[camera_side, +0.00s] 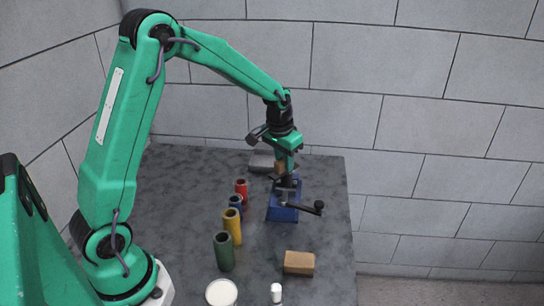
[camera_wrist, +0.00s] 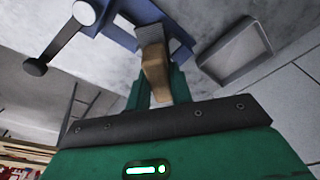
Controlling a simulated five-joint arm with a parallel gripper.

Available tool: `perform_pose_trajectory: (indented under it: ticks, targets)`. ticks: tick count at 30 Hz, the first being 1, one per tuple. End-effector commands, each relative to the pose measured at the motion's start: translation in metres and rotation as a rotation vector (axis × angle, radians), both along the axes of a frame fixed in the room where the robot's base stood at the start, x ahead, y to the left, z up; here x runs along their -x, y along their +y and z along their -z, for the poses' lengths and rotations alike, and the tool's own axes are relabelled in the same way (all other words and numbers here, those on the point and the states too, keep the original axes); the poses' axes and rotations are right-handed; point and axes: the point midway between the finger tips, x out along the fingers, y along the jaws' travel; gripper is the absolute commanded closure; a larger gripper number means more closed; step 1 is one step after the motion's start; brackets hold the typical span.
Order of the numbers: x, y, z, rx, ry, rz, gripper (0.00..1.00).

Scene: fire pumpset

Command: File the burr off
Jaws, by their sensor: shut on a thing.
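The blue vise (camera_side: 283,212) stands on the table below my gripper (camera_side: 284,172), its black-knobbed handle pointing right. In the wrist view the vise (camera_wrist: 118,30) is at the top, partly behind the held tool. My gripper (camera_wrist: 158,92) is shut on a brown-handled tool (camera_wrist: 154,66), apparently the file, with a short grey part beyond the handle. The tool also shows as a small brown patch at the jaws in the side view (camera_side: 279,167). The tool is over or beside the vise; whether it touches is unclear. I cannot make out a burr or the clamped workpiece.
A grey tray (camera_side: 261,162) lies behind the vise. Red (camera_side: 242,187), blue (camera_side: 236,203), yellow (camera_side: 232,224) and green (camera_side: 224,252) cylinders stand left of it. A tan block (camera_side: 299,262), white disc (camera_side: 221,292) and white-capped item (camera_side: 276,291) are in front.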

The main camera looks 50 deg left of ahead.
Motion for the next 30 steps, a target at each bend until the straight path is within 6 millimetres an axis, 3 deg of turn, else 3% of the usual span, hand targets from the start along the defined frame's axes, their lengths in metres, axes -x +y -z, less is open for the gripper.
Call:
perform_pose_trajectory:
  ticks: [15,30]
  targets:
    - [0.017,-0.002,0.001,0.000,0.004,0.000,0.96]
    - [0.019,-0.002,0.001,0.001,0.005,0.000,0.96]
